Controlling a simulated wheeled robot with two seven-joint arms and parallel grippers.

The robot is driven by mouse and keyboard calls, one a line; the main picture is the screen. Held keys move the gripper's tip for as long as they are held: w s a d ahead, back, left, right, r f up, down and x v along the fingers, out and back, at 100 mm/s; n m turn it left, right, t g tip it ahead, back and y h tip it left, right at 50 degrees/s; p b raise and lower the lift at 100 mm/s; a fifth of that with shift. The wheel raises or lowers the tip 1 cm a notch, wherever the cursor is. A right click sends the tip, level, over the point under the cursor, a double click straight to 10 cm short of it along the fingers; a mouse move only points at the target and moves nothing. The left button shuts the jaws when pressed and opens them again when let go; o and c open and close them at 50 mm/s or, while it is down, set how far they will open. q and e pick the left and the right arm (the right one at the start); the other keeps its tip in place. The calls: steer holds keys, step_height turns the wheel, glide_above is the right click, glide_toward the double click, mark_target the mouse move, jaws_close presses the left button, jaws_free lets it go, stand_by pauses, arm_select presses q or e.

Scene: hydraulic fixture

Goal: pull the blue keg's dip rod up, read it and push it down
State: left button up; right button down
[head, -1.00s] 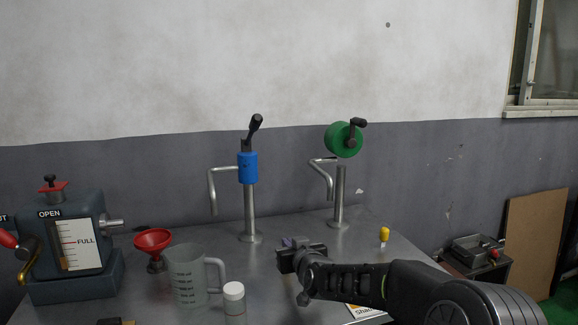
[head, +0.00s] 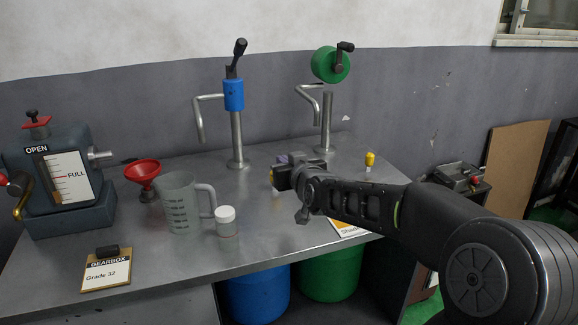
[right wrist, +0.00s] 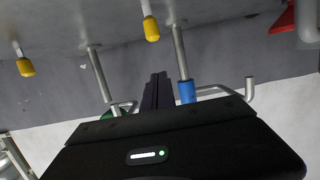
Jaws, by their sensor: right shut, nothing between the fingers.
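The blue keg (head: 257,297) stands under the bench, its upper part hidden by the bench top. A yellow grip (head: 273,178), which looks like its dip rod's, shows only in part beside my right gripper's fingers in the head view. In the right wrist view a yellow grip on a pale stem (right wrist: 152,28) is fully visible, apart from the fingertips. My right gripper (head: 281,170) is shut and empty, just above the bench; its dark fingers (right wrist: 157,90) are together in the right wrist view. My left gripper is not in view.
A second yellow grip (head: 370,159) stands to the right, above the green keg (head: 331,275). The blue pump (head: 234,95) and green pump (head: 326,65) rise behind. A measuring jug (head: 178,205), white-capped jar (head: 226,222), red funnel (head: 143,171) and gearbox (head: 60,180) stand left.

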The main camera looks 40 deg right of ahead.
steer(key=v, duration=0.4)
steer(key=shift+r, duration=0.1)
stand_by(0.4)
